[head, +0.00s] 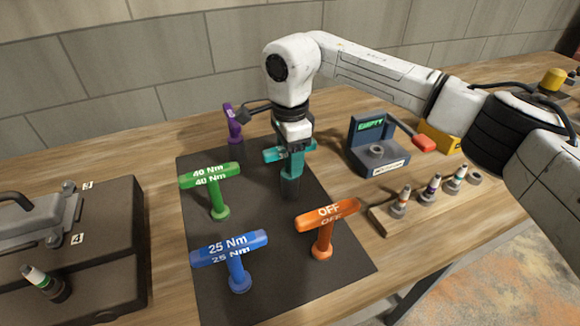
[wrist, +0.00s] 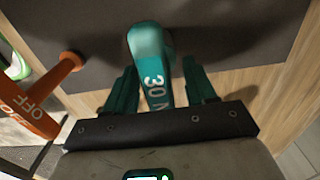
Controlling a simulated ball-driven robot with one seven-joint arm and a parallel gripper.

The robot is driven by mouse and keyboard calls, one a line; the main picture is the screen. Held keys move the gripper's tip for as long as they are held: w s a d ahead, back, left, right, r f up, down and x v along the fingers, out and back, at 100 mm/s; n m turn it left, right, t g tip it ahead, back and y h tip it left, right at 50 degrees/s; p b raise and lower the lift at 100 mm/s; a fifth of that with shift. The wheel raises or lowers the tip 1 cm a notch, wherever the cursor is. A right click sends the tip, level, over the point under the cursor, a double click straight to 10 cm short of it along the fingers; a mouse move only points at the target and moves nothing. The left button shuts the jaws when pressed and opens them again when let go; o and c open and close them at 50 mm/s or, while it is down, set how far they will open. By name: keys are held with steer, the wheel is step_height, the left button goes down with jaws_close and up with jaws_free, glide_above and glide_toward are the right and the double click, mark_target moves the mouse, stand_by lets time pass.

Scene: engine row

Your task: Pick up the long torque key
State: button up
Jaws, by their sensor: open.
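Several T-shaped torque keys stand upright on a dark mat (head: 185,235). They are a green key (head: 211,177) marked 40 Nm, a blue key (head: 230,249) marked 25 Nm, an orange key (head: 328,214) marked OFF, a purple key (head: 234,122) and a teal key (head: 272,155). I cannot tell which is the long one. My gripper (head: 291,165) is at the teal key, partly covering it. In the wrist view, my open gripper (wrist: 162,82) has one finger on each side of the teal key's handle (wrist: 150,50), marked 30 N. Contact cannot be told.
A blue-grey device (head: 378,158) with a display reading EMPTY stands right of the mat. A wooden rack (head: 383,222) with several small sockets sits at the right edge. A dark case (head: 110,225) is at the left. The orange key (wrist: 45,100) is close beside my gripper.

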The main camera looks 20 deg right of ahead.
jaws_close()
steer(key=shift+r, duration=0.1)
stand_by(0.4)
